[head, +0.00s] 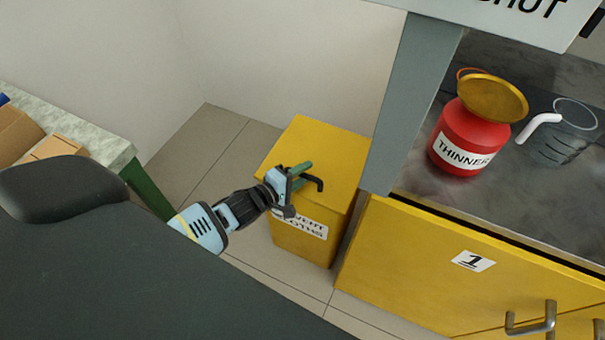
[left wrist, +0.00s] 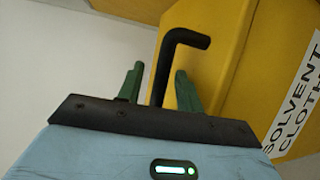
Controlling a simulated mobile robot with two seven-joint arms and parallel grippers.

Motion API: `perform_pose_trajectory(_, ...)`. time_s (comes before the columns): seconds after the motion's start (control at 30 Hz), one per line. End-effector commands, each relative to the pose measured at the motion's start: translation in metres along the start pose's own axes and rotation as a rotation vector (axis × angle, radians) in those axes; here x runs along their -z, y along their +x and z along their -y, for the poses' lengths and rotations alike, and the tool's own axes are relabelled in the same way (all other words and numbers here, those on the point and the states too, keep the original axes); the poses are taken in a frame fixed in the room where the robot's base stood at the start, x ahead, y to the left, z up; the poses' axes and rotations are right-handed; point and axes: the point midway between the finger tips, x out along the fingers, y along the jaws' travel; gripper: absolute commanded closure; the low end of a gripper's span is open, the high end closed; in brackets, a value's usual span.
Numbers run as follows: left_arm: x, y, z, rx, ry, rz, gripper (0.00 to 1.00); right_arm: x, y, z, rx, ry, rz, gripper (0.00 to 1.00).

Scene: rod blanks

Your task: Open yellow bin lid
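The yellow bin (head: 290,242) stands on the floor with its flat yellow lid (head: 325,148) down on top. A label reading "solvent cloths" is on its front. A black bent handle (head: 316,182) sticks out at the lid's front edge; it also shows in the left wrist view (left wrist: 182,38). My left gripper (head: 304,174) is at this handle, with green fingers spread. In the left wrist view the handle's bar runs down between the fingertips (left wrist: 160,85), with a gap on each side. Whether it touches a finger cannot be told. My right gripper is not in view.
A yellow cabinet (head: 400,265) and grey post (head: 412,105) stand close to the bin's right. A red thinner can (head: 466,135) and a clear jug (head: 565,135) are on its dark top. A table (head: 95,140) with cardboard is at left. Floor left of the bin is clear.

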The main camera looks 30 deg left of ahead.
Motion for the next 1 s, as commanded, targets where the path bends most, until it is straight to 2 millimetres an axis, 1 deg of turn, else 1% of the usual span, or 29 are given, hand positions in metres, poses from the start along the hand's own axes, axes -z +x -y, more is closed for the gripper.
perform_pose_trajectory(0.23,-0.0001,0.0007,0.0001,0.000,0.000,0.000,0.64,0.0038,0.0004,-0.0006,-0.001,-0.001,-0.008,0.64)
perform_pose_trajectory(0.27,-0.0001,0.0007,0.0001,0.000,0.000,0.000,0.67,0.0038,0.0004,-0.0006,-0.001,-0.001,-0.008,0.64)
perform_pose_trajectory(0.5,-0.0001,0.0005,0.0001,0.000,0.000,0.000,0.98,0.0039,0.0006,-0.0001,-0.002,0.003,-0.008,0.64)
perform_pose_trajectory(0.53,-0.0001,0.0005,0.0001,0.000,0.000,0.000,1.00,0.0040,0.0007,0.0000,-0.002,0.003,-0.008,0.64)
perform_pose_trajectory(0.83,-0.0002,0.0004,-0.0008,0.001,0.000,0.000,1.00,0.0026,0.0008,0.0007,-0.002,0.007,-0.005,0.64)
perform_pose_trajectory(1.0,-0.0027,0.0007,-0.0078,0.016,-0.007,0.001,1.00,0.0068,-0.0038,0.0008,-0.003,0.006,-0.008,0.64)
